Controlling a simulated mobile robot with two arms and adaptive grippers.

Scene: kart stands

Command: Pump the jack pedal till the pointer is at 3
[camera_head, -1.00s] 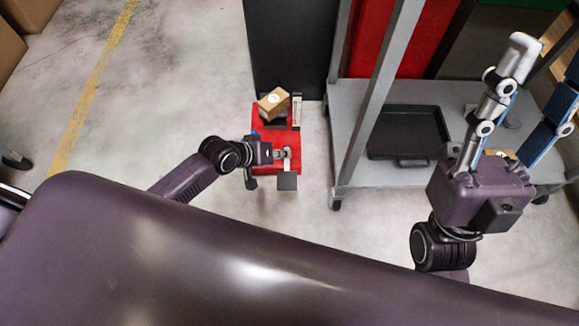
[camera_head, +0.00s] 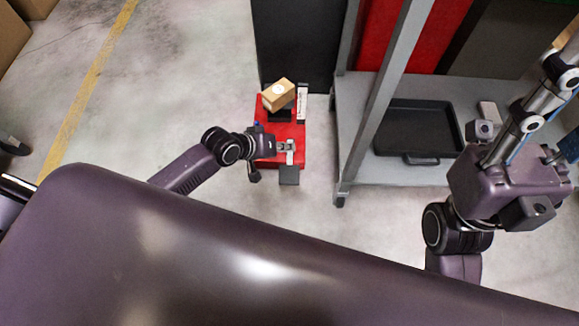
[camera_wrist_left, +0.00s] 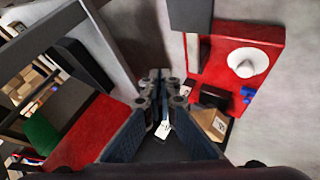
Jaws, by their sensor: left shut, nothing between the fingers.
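The red jack (camera_head: 265,108) stands on the floor, with a cardboard box (camera_head: 279,95) tilted on top. A pale upright scale (camera_head: 302,103) stands beside the box; its pointer is too small to read. The dark pedal pad (camera_head: 289,175) sticks out at the jack's near end. My left gripper (camera_head: 264,146) is over the jack's near left part, beside the pedal lever; its fingers are hidden there. In the left wrist view its fingers (camera_wrist_left: 160,78) are shut and empty, with the jack to the right.
A grey cart (camera_head: 350,165) stands right of the jack, with a black tray (camera_head: 415,130) on its shelf and a post near the jack. A dark panel (camera_head: 297,45) stands behind the jack.

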